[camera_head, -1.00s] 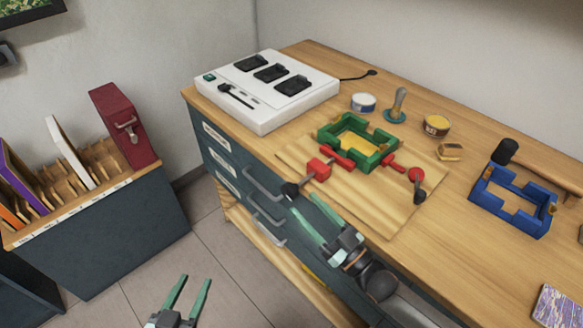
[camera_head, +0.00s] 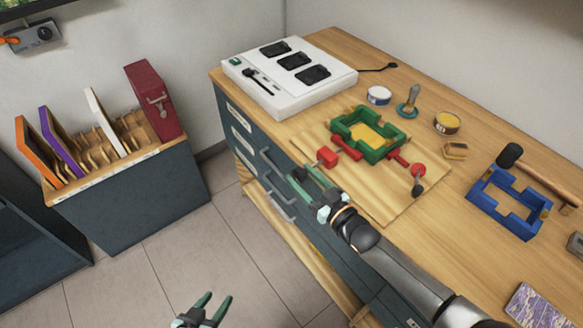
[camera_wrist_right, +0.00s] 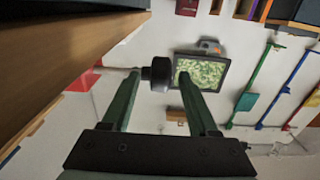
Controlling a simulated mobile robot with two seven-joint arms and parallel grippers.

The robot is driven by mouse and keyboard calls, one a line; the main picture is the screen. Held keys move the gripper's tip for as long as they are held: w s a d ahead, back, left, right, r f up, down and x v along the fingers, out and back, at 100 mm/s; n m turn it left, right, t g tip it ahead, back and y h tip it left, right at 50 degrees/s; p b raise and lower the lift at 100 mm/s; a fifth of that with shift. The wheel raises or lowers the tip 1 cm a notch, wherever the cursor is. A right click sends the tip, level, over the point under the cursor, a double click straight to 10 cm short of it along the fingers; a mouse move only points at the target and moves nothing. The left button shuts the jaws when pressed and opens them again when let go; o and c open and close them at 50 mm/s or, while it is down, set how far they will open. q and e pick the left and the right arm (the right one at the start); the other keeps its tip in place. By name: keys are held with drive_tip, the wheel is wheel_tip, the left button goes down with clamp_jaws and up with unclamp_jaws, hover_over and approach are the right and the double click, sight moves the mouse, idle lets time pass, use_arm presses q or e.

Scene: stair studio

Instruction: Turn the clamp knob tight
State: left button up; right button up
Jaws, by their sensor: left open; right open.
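The green frame (camera_head: 366,146) sits in a red clamp on a wooden board (camera_head: 400,205) on the bench. A red clamp block (camera_head: 327,156) stands at its left. The other clamp screw, with a red disc and dark knob (camera_head: 418,187), is at its right. My right gripper (camera_head: 301,174) is open at the bench's front edge, at the left clamp screw's end. In the right wrist view the black clamp knob (camera_wrist_right: 157,74) on its thin rod lies between the open fingertips, closer to the left finger. My left gripper (camera_head: 207,302) is open and empty, low over the floor.
A white charger box (camera_head: 290,85) stands at the back left of the bench. Tins, a brush, a blue frame (camera_head: 508,203) and a mallet (camera_head: 540,178) lie to the right. A rack with a red case (camera_head: 151,100) stands at the left. The floor between is clear.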

drive_tip(key=b+x, duration=0.2)
drive_tip(key=x, duration=0.2)
drive_tip(key=shift+w+a, duration=0.15)
drive_tip(key=shift+w, duration=0.1)
